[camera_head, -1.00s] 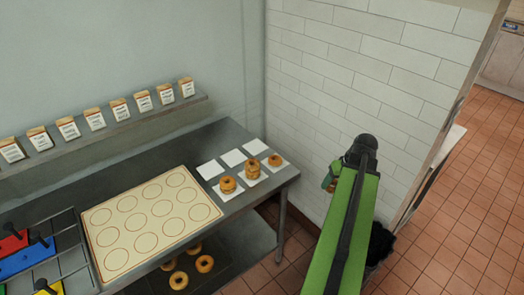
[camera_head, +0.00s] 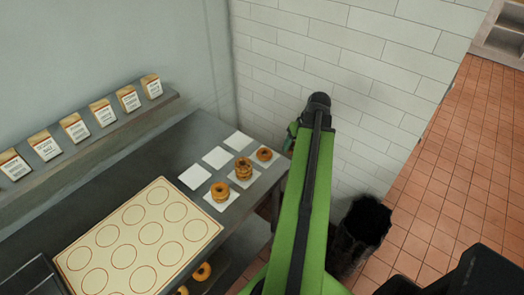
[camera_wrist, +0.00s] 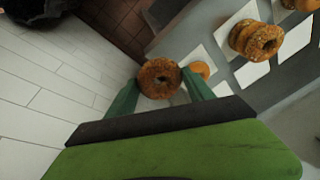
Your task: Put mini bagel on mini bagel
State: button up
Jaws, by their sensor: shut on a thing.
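My gripper (camera_wrist: 160,79) is shut on a brown, seeded mini bagel (camera_wrist: 159,92), with one green finger on each side of it. In the wrist view a single bagel (camera_wrist: 201,68) lies on a white square just beyond the held one, partly hidden by the right finger. In the head view this single bagel (camera_head: 264,154) is at the table's right end, left of my arm. A bagel stack (camera_head: 243,172) and another stack (camera_head: 219,194) stand on white squares nearer the camera. My gripper's tip is mostly hidden behind my arm in the head view.
Several bare white squares (camera_head: 216,157) lie behind the stacks. A cream board with circles (camera_head: 120,245) covers the left of the table (camera_head: 172,160). A tiled wall (camera_head: 380,70) stands behind my arm. A dark bin (camera_head: 363,220) is on the floor at right. Bagels (camera_head: 202,272) lie on the lower shelf.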

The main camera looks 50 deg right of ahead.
jog(key=a+r+p, duration=0.3)
jog(key=r+p, duration=0.3)
jog(key=r, duration=0.1)
jog(key=b, duration=0.7)
send_near(262, 154)
jog(key=shift+w+d+n, duration=0.4)
jog(key=shift+w+d, duration=0.05)
jog(key=shift+d, duration=0.05)
jog(key=shift+s+b+x, duration=0.2)
jog(key=shift+b+x, duration=1.1)
jog(key=shift+s+b+x, duration=0.2)
jog(key=shift+b+x, duration=1.1)
jog(key=o, duration=1.3)
jog(key=shift+o, duration=0.2)
